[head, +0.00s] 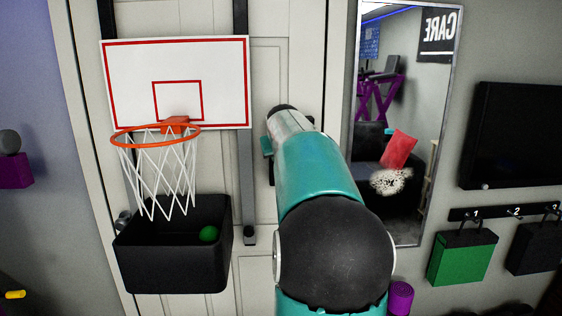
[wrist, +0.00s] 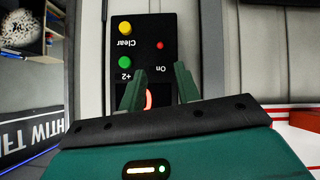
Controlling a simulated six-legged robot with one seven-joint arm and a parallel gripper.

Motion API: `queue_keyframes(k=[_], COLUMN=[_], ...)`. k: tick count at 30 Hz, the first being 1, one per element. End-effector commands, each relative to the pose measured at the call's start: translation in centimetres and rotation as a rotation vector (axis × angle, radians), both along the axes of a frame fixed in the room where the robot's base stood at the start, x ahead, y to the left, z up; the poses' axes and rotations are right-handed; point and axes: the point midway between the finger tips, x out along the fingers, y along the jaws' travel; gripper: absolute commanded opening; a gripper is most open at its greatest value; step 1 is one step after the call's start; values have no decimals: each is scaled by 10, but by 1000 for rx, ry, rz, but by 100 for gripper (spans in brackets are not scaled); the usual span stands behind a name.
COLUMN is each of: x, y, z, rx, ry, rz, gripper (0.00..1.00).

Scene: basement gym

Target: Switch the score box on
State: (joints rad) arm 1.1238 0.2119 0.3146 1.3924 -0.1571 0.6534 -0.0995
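The score box (wrist: 150,50) is a black panel, upside down in the wrist view. It has a yellow button (wrist: 125,28) marked Clear, a green button (wrist: 125,62) marked +2 and a small red dot (wrist: 160,45) marked On. A red glowing digit (wrist: 149,97) shows between my fingers, partly hidden by my gripper. My gripper (wrist: 160,68) is open and empty, its two fingers apart in front of the box. Whether they touch it I cannot tell. In the head view my arm hides most of the box.
A basketball backboard (head: 225,85) with an orange hoop (head: 120,138) hangs left of my arm. Below it is a black bin (head: 170,265) holding a green ball (head: 208,234). A mirror (head: 405,215) stands on the right, with a green bag (head: 460,260) beyond it.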

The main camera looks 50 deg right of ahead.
Motion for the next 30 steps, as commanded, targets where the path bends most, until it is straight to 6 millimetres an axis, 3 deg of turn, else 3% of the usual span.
queue_keyframes(k=[7,26,30], x=[-15,-15,-6], y=[18,20,45], z=[18,19,17], rx=[1,1,8], ry=[1,1,12], rz=[0,1,31], gripper=[33,33,33])
